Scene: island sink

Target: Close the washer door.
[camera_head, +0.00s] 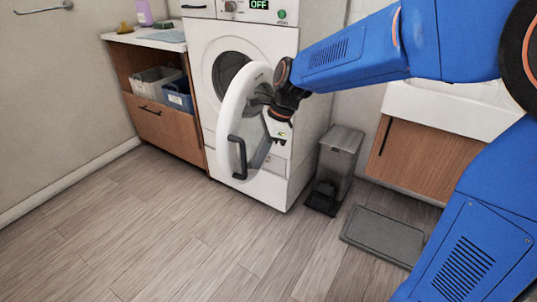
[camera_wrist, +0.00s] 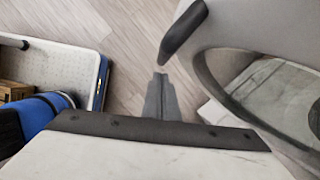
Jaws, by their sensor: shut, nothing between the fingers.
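The washer (camera_head: 280,45) is white and stands against the back wall. Its round door (camera_head: 232,112) has a white ring, a glass middle and a black handle (camera_head: 237,158). The door stands open, swung out from the dark drum opening (camera_head: 232,65). My gripper (camera_head: 262,100) is shut and empty at the door's upper right, partly overlapping the ring and glass. In the wrist view, the shut fingers (camera_wrist: 160,78) are close to the lower end of the handle (camera_wrist: 183,30), with the door glass (camera_wrist: 275,95) to their right. I cannot tell whether they touch the door.
A grey pedal bin (camera_head: 340,155) stands right of the washer, and a grey mat (camera_head: 384,236) lies on the floor. A sink cabinet (camera_head: 420,155) is at the right. A wooden cabinet (camera_head: 160,125) with baskets is at the left. The floor in front is clear.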

